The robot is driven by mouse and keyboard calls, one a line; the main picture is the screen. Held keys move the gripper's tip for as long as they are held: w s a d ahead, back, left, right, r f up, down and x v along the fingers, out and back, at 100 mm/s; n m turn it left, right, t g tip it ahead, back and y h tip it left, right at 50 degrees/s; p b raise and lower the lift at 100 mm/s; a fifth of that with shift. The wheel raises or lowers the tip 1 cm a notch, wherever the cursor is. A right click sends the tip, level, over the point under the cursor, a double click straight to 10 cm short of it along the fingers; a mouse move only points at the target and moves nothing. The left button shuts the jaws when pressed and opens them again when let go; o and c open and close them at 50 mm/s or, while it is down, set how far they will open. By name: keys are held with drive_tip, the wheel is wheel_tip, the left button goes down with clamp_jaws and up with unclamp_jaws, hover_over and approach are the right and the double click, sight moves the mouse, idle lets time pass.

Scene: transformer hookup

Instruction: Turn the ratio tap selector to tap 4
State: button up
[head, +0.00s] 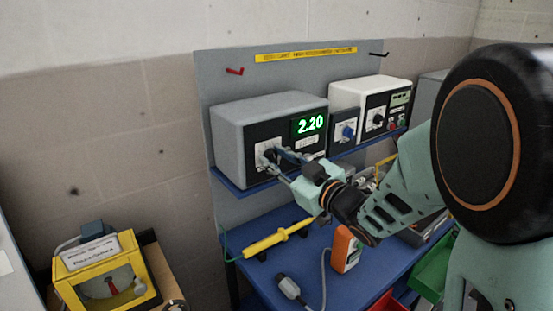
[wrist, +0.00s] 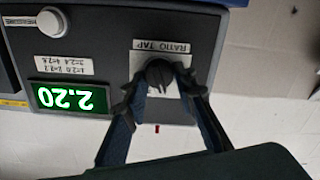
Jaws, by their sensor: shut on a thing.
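The ratio tap selector is a dark round knob (wrist: 160,73) on a white plate marked RATIO TAP, upside down in the wrist view. It sits on the black front of a grey box (head: 245,125) on the shelf. My gripper (wrist: 162,84) has its two fingers on either side of the knob and is shut on it; it also shows in the head view (head: 274,157), where it hides most of the knob. The green display (head: 310,124) reads 2.20. The knob's pointer position cannot be made out. A small label (wrist: 65,65) of tap values is too small to read surely.
A white button (wrist: 51,21) is on the same panel. A white instrument box (head: 350,95) with knobs stands to the right. Below, the blue bench (head: 265,283) holds a yellow probe (head: 275,240), an orange meter (head: 343,250) and a grey plug (head: 289,287). A yellow case (head: 75,265) stands lower left.

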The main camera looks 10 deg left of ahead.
drive_tip(key=shift+m, duration=0.3)
drive_tip(key=m, duration=0.2)
drive_tip(key=shift+d+m, duration=0.1)
drive_tip(key=shift+m, duration=0.2)
drive_tip(key=m, duration=0.4)
drive_tip(key=shift+w+r+m, duration=0.1)
drive_tip(key=shift+m, duration=0.2)
drive_tip(key=shift+m+p, duration=2.35)
drive_tip(key=shift+m, duration=1.65)
drive_tip(key=o, duration=1.1)
drive_tip(key=shift+o, duration=0.2)
